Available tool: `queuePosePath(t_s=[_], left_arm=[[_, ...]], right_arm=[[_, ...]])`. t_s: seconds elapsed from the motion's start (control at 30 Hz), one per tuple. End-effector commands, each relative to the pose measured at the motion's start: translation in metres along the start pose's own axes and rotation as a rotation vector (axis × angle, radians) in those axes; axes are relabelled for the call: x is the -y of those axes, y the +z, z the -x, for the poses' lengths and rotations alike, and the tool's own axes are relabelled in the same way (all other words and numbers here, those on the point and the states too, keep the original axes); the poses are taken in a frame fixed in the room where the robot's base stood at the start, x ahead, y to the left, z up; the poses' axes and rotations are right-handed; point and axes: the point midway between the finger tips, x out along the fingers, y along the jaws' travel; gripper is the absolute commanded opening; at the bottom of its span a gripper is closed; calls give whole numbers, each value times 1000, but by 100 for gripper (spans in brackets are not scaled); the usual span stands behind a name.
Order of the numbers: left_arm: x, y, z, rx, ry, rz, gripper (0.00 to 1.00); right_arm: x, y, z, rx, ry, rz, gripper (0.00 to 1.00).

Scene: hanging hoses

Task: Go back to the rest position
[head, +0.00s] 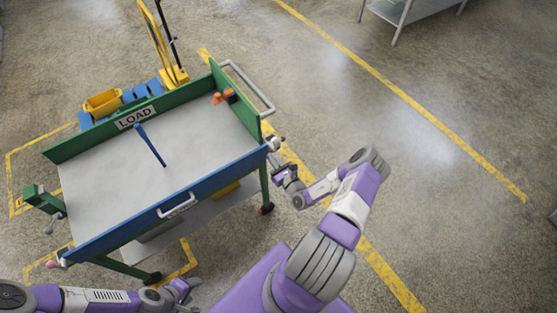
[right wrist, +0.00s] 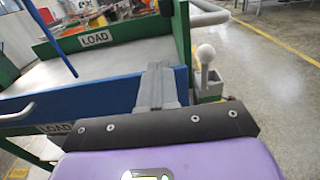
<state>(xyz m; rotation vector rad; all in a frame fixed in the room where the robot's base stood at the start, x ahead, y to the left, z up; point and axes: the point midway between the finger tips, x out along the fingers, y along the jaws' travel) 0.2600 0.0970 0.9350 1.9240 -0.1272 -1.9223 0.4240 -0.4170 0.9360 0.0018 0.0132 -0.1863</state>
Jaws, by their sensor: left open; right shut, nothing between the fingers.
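My right gripper (head: 280,170) is beside the right front corner of the cart. In the right wrist view, its grey fingers (right wrist: 155,88) are shut with nothing between them, in front of the cart's blue front edge. I cannot tell whether they touch it. My left gripper (head: 184,290) is low in the head view, in front of the cart's near side. It is open and looks empty, though its fingers are small and partly cut off by the frame. Both arms are stretched forward.
The cart (head: 95,200) has a grey top, green sides, a blue front edge (head: 125,222) and a blue upright rod (head: 150,145). A white ball knob (right wrist: 205,53) is at its right corner. A yellow bucket (head: 103,103) stands behind it. The floor to the right is clear.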

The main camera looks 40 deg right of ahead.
Motion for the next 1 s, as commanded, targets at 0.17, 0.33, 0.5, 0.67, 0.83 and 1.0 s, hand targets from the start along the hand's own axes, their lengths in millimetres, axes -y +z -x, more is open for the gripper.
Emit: queuePosePath(t_s=[0.17,0.33,0.5,0.67,0.83,1.0], left_arm=[[0,0,2,-1,0,0,56],[-1,0,2,0,0,0,56],[-1,0,2,0,0,0,56],[-1,0,2,0,0,0,56],[2,0,-6,0,0,0,56],[10,-1,-28,0,0,0,56]], right_arm=[[0,22,22,-1,0,0,0],[0,34,34,0,0,1,0],[0,37,38,0,0,1,0],[0,37,38,0,1,1,0],[-36,32,33,-7,131,-5,0],[-145,15,45,-49,554,14,0]])
